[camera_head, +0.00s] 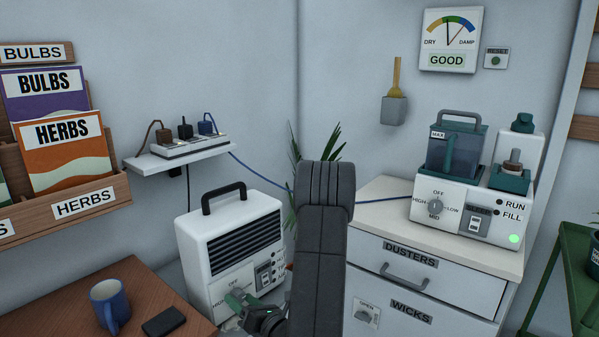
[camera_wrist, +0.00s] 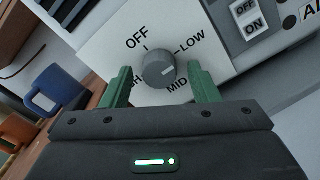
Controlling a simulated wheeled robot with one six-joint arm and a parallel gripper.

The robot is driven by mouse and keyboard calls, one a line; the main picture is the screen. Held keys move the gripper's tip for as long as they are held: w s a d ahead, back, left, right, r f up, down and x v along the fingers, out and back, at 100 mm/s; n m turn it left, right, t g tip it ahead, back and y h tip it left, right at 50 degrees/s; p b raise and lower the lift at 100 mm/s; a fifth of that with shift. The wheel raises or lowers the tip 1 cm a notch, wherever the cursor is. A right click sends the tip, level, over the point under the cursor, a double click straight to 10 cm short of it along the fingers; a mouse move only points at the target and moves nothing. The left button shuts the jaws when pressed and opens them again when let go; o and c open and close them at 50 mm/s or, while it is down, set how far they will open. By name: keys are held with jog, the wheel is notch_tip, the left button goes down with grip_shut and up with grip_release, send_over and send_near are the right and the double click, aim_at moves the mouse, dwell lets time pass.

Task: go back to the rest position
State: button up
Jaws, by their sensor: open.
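My gripper (camera_wrist: 162,85) is open, its two green fingers standing either side of a round grey knob (camera_wrist: 158,69) in the wrist view. The knob is on a white panel marked OFF, LOW, MID and HIGH, and its pale mark points towards MID. I cannot tell whether the fingers touch it. In the head view my gripper (camera_head: 238,300) is at the lower front of a white heater-like box (camera_head: 228,230) with dark slats and a black handle. My dark arm hides part of that box's right side and the plant behind.
A wooden table (camera_head: 140,285) with a blue mug (camera_head: 109,304) and a dark flat object (camera_head: 164,321) is at the lower left. A shelf with a power strip (camera_head: 188,147) hangs above the box. A drawer cabinet (camera_head: 410,285) bearing a humidifier-like machine (camera_head: 470,190) stands right.

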jog(key=n+b, duration=0.2)
jog(key=n, duration=0.1)
jog(key=shift+f+n, duration=0.15)
jog(key=shift+n, duration=0.25)
jog(key=shift+n+b, duration=0.5)
jog(key=shift+n, duration=0.2)
jog(key=shift+r, duration=0.2)
